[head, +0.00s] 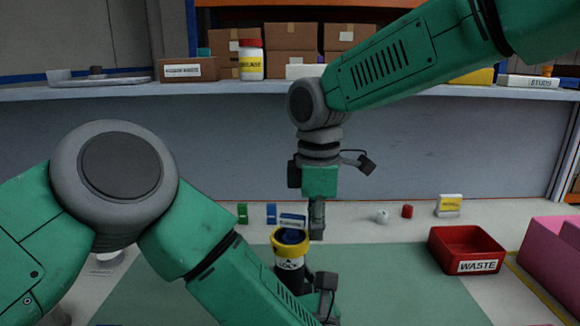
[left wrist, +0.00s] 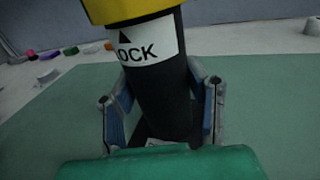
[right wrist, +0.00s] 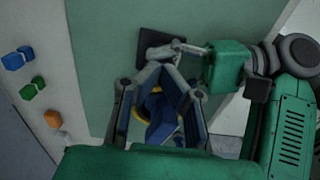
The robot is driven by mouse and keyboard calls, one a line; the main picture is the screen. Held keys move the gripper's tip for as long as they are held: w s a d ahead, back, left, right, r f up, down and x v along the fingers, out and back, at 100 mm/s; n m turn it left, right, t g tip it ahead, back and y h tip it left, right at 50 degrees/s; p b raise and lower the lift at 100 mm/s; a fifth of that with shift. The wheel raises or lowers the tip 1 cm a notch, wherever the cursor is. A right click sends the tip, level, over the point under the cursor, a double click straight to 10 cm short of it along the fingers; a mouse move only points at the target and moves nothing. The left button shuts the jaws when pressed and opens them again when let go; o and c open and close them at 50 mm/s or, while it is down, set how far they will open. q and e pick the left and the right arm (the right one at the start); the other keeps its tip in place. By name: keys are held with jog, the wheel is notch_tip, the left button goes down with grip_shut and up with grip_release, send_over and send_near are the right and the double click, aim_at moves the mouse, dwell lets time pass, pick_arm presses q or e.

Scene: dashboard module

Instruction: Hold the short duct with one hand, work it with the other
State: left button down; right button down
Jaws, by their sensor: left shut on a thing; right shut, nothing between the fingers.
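The short duct (head: 284,273) is a black tube with a yellow collar, a white label ending in "OCK" and a blue piece (head: 291,237) in its top. It stands near upright over the green mat. My left gripper (left wrist: 160,112) is shut on the duct's black body, one finger on each side, below the label (left wrist: 145,48). My right gripper (head: 316,228) points down close beside the duct's top, at its right in the head view. It is shut and holds nothing. In the right wrist view, the blue piece (right wrist: 160,120) shows beyond my right fingers; contact cannot be told.
A red waste bin (head: 440,258) and a pink bin (head: 556,262) stand at the right. Small blocks, including a green one (head: 242,214), a red cylinder (head: 407,211) and a white-and-yellow box (head: 449,206), line the back. The green mat (head: 400,290) is clear right of the duct.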

jog(key=shift+w+a, duration=0.2)
jog(key=shift+w, duration=0.4)
dwell(0.3)
jog(key=shift+d, duration=0.15)
notch_tip(320, 180, up, 6)
jog(key=shift+w+d, duration=0.15)
jog(key=shift+d, duration=0.1)
dwell(0.4)
jog(key=s+f, duration=0.3)
jog(key=f, duration=0.3)
jog(key=shift+s, duration=0.15)
dwell(0.6)
